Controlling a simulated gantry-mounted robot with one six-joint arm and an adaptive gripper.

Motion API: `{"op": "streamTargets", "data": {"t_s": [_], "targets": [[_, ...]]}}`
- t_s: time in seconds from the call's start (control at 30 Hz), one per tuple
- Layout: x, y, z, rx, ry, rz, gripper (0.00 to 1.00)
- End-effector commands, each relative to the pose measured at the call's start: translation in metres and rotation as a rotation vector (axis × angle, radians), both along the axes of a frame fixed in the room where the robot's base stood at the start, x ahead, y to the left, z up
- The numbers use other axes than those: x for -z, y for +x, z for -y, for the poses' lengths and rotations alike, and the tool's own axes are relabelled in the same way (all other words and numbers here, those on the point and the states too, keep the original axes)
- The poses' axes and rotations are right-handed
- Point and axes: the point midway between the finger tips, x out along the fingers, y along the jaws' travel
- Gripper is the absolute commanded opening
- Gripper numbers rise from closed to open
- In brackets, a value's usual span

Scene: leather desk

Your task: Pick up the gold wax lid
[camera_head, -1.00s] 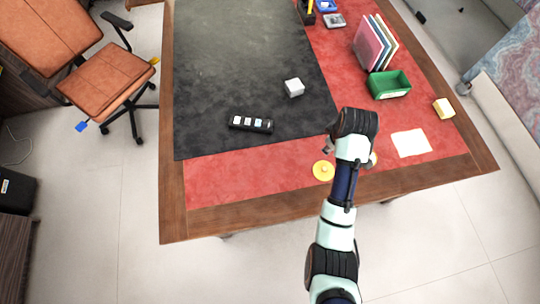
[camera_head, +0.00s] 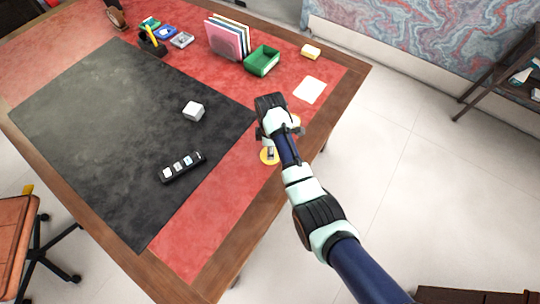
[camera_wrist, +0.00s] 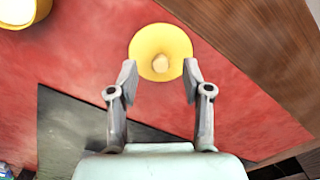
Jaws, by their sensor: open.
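The gold wax lid (camera_wrist: 160,40) is a round yellow disc with a pale knob in its middle. It lies on the red part of the desk near the wooden edge. In the head view the lid (camera_head: 265,158) shows partly behind my arm. My gripper (camera_wrist: 159,74) is open and empty. In the wrist view its fingertips stand at the lower left and lower right of the lid, with the knob a little beyond the gap between them. I cannot tell whether the fingertips touch the lid.
A yellow round container (camera_wrist: 18,10) stands close by, partly cut off. A white cube (camera_head: 193,111) and a dark strip with white squares (camera_head: 181,167) lie on the black mat (camera_head: 90,120).

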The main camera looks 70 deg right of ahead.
Motion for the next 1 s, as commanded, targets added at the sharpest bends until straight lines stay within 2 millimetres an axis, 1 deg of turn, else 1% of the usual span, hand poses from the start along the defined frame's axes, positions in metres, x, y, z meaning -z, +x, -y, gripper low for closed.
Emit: {"op": "streamTargets", "data": {"t_s": [0.03, 0.1, 0.3, 0.37, 0.6, 0.87, 1.0], "targets": [[0.0135, -0.0003, -0.0003, 0.000, 0.001, 0.000, 0.49], [0.0208, -0.0003, -0.0004, 0.000, 0.001, 0.000, 0.49], [0.0203, -0.0001, -0.0001, 0.000, -0.001, 0.000, 0.49], [0.0203, -0.0001, -0.0002, 0.000, -0.001, 0.000, 0.41], [0.0202, -0.0001, -0.0003, 0.000, -0.001, 0.000, 0.01], [0.0198, 0.0000, -0.0002, 0.000, -0.001, 0.000, 0.00], [0.0124, 0.0001, 0.0000, 0.000, -0.001, 0.000, 0.00]]}}
